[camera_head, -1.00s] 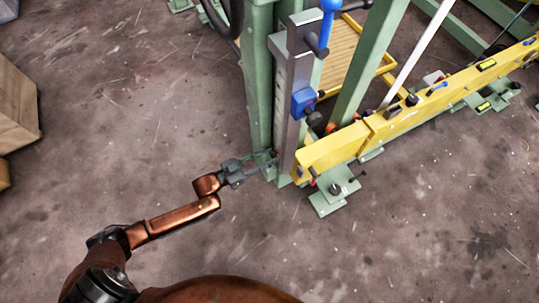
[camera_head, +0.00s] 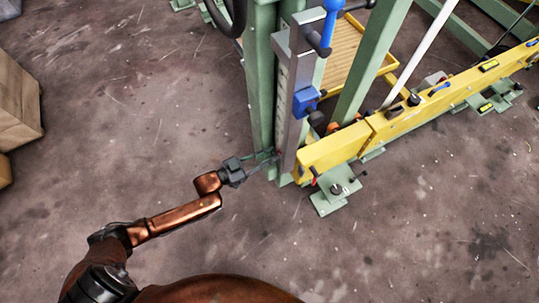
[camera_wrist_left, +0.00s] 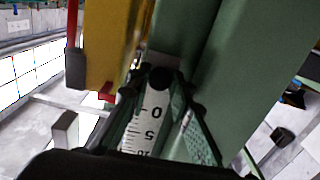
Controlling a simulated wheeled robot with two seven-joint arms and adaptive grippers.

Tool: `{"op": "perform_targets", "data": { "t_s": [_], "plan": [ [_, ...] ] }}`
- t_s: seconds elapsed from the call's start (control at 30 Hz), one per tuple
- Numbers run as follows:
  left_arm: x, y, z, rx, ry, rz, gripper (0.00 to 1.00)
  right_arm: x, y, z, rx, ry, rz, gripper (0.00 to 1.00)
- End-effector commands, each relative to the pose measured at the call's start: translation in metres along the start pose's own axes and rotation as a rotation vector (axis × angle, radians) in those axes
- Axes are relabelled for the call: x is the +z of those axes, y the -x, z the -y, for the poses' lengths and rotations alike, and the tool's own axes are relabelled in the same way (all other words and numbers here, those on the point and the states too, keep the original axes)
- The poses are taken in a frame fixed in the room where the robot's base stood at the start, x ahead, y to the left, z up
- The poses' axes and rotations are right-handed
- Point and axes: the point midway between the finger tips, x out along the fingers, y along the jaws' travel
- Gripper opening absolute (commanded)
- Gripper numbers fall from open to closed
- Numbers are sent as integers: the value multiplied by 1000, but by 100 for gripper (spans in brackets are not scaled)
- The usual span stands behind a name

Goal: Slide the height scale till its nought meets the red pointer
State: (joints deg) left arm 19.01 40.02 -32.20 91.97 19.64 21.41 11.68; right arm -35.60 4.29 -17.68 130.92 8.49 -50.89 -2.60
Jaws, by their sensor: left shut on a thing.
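The height scale (camera_wrist_left: 146,126) is a white strip with black marks; its 0 lies near the knob end in the left wrist view, with 5 and part of 10 below it. A black round knob (camera_wrist_left: 160,78) sits at that end. My left gripper (camera_wrist_left: 163,86) is shut on this knob, a finger on each side. A small red piece, apparently the pointer (camera_wrist_left: 106,92), shows left of the scale by the yellow beam, apart from the 0. In the head view my left gripper (camera_head: 264,161) is at the foot of the green post (camera_head: 260,90). My right gripper is not in view.
The yellow beam (camera_head: 335,150) runs from the post to the upper right, above a green foot plate (camera_head: 335,192). A blue clamp (camera_head: 305,101) sits on the grey upright (camera_head: 294,125). A box (camera_head: 18,105) stands far left. The floor between is clear.

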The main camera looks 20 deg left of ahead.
Motion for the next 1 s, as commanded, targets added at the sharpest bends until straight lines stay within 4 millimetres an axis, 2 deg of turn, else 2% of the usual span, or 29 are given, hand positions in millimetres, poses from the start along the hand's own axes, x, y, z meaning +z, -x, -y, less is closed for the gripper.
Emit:
{"op": "perform_targets", "data": {
  "t_s": [0.23,0.43,0.47,0.57,0.87,1.0],
  "plan": [
    [14,1,0,-1,1,2,0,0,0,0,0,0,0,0],
    [14,1,-1,0,1,3,0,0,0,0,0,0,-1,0],
    [14,1,-1,0,1,3,20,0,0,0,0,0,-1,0],
    [13,1,-1,0,1,2,27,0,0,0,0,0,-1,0],
    [13,1,-1,1,0,2,27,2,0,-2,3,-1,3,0],
    [14,14,0,0,0,3,27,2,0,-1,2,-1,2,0]
  ]
}}
